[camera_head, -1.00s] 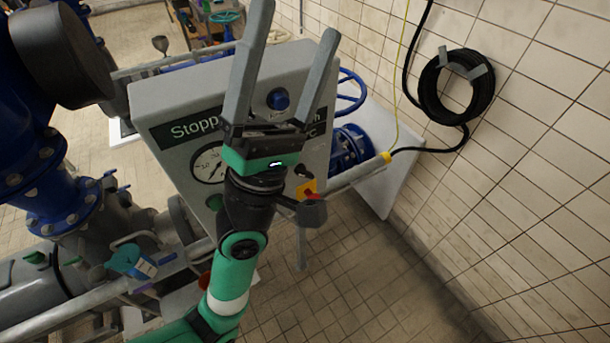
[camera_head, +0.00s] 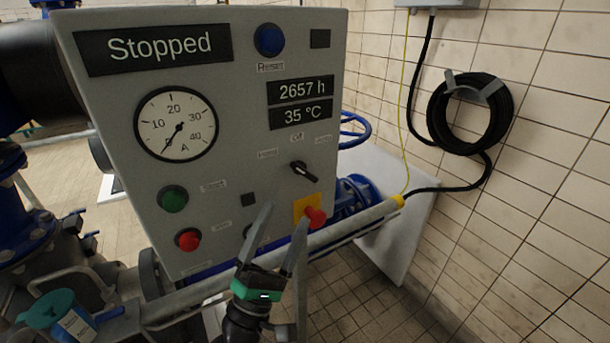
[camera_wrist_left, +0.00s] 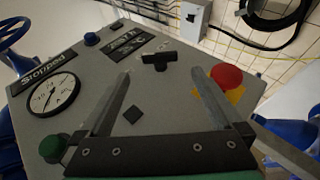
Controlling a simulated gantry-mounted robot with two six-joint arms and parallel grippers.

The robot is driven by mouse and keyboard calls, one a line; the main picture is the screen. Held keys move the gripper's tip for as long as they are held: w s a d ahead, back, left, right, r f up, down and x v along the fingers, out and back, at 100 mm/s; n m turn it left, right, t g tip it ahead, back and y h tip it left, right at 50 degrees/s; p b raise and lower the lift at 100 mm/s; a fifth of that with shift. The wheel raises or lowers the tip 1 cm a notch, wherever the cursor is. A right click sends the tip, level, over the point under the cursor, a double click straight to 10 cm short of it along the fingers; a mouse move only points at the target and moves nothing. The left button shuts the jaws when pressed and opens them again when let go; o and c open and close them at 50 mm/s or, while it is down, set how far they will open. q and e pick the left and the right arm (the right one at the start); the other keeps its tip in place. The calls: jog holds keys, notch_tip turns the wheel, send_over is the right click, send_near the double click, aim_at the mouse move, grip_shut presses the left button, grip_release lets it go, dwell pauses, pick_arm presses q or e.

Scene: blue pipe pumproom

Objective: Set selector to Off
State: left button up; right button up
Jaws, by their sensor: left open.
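The selector (camera_head: 304,172) is a small black knob on the right of the grey control panel (camera_head: 235,130), under a label that seems to read Off, with smaller labels left and right. Its handle lies slanted from upper left to lower right; I cannot tell which position it points to. It also shows in the left wrist view (camera_wrist_left: 158,59), just past the fingertips. My left gripper (camera_head: 286,214) is open and empty, below the selector and apart from it, pointing up at the panel.
A red emergency button (camera_head: 316,217) on a yellow plate sits close to the right finger. The panel also carries a gauge (camera_head: 176,124), a blue Reset button (camera_head: 269,40), a green button (camera_head: 173,199) and a red button (camera_head: 188,239). A pipe rail (camera_head: 270,262) runs in front below.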

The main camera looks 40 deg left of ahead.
aim_at(305, 169)
pick_arm(q)
jog(key=p+x, duration=0.2)
jog(key=x, duration=0.7)
jog(key=shift+w+a+r, duration=0.1)
jog(key=shift+w+r, duration=0.2)
jog(key=c, duration=1.2)
jog(key=m+g+h+p, duration=0.1)
jog(key=p, duration=0.3)
jog(key=r+m+g+h+p, duration=0.1)
jog(key=p, duration=0.4)
jog(key=m+g+h+p, duration=0.1)
jog(key=p, duration=0.4)
jog(key=shift+r, duration=0.3)
jog(key=m+g+p, duration=0.1)
jog(key=g+p, duration=0.1)
jog(key=p, duration=0.4)
jog(key=f+m+g+h+p, duration=0.1)
jog(key=g+p, duration=0.1)
jog(key=p, duration=0.5)
jog(key=shift+m, duration=0.3)
jog(key=shift+f+g+p, duration=0.3)
jog(key=shift+p, duration=0.3)
